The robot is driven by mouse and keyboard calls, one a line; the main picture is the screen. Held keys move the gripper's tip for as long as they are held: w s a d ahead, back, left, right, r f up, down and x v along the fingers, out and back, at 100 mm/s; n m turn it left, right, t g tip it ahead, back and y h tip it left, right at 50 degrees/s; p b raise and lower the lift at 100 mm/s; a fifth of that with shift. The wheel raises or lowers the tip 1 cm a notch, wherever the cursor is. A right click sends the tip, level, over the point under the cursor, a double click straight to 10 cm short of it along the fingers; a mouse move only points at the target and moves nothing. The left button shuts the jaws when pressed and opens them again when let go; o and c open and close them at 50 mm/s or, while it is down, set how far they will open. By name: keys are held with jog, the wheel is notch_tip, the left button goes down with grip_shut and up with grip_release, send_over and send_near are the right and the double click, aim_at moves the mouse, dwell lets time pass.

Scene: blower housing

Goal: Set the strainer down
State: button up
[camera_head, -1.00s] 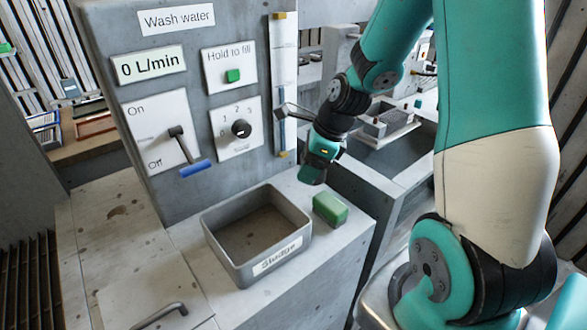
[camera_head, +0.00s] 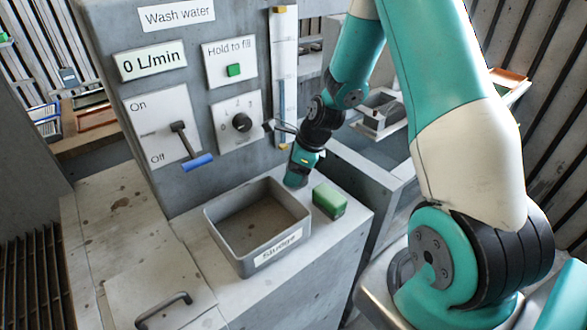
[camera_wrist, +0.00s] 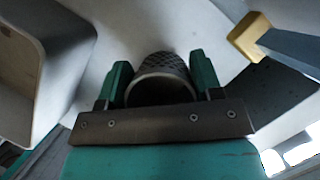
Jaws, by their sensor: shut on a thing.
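The strainer (camera_wrist: 160,64) is a dark grey mesh cylinder with a round rim, seen in the wrist view. My gripper (camera_wrist: 161,82) is shut on it, one green finger on each side. In the head view my gripper (camera_head: 298,177) points down over the grey counter, just behind the back right corner of the sludge tray (camera_head: 222,235). The strainer cannot be made out in the head view. Whether its bottom touches the counter, I cannot tell.
A green block (camera_head: 329,201) sits on the counter right of the tray. The wash water panel (camera_head: 205,95) rises behind, with a blue-handled lever (camera_head: 197,162) and a level gauge (camera_head: 284,75) close to my wrist. The counter's right edge drops off nearby.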

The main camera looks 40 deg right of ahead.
jog(key=shift+f, duration=0.1)
jog(key=o, duration=1)
